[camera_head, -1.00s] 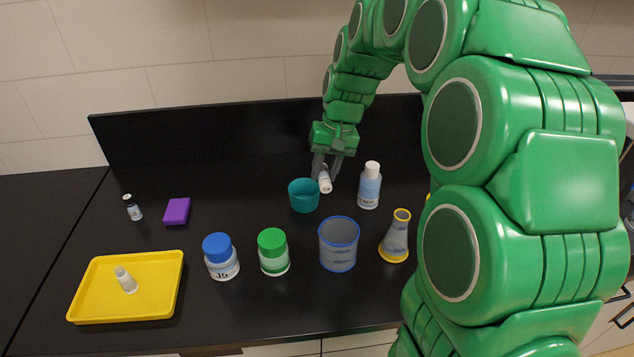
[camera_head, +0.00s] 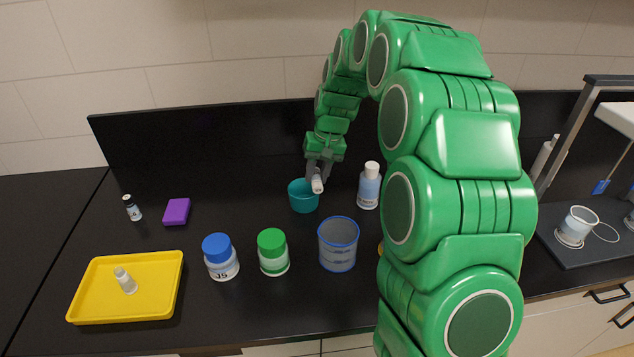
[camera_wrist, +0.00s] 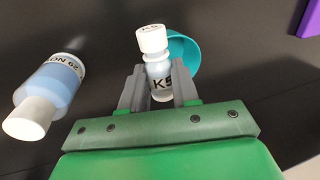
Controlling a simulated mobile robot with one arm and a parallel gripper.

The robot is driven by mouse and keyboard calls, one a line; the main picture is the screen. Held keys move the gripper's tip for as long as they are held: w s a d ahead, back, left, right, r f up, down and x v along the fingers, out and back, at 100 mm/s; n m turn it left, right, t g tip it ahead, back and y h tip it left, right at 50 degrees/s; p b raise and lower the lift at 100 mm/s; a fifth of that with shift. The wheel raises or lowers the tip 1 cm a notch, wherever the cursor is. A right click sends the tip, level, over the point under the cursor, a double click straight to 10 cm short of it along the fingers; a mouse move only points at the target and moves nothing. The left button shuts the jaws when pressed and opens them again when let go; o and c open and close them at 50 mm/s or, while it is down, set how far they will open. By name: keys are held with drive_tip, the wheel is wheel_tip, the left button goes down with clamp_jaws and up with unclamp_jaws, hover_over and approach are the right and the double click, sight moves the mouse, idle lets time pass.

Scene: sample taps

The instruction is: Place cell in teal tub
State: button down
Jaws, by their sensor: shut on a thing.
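My gripper (camera_head: 317,170) is shut on the cell (camera_head: 318,183), a small clear vial with a white cap and a K5 label. The cell also shows between the fingers in the wrist view (camera_wrist: 160,76), its cap pointing away from the palm. The teal tub (camera_head: 302,201) stands on the black bench, just left of and below the cell in the head view. The cell overlaps the tub's right rim there. In the wrist view the tub (camera_wrist: 187,55) is partly hidden behind the cell, whose cap lies left of the rim.
A white-capped blue bottle (camera_head: 369,187) stands close right of the tub. Blue-lidded (camera_head: 220,258) and green-lidded (camera_head: 272,252) jars and a grey beaker (camera_head: 338,245) stand in front. A yellow tray (camera_head: 91,300) with a small vial and a purple block (camera_head: 177,211) are left.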

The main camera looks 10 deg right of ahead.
sight(319, 173)
drive_tip(key=shift+w+f, duration=0.15)
drive_tip(key=shift+f, duration=0.25)
drive_tip(key=shift+d+x, duration=0.15)
drive_tip(key=shift+x, duration=0.5)
drive_tip(key=shift+d+x, duration=0.15)
drive_tip(key=shift+x, duration=0.5)
drive_tip(key=shift+f, duration=0.2)
drive_tip(key=c, duration=0.8)
unclamp_jaws()
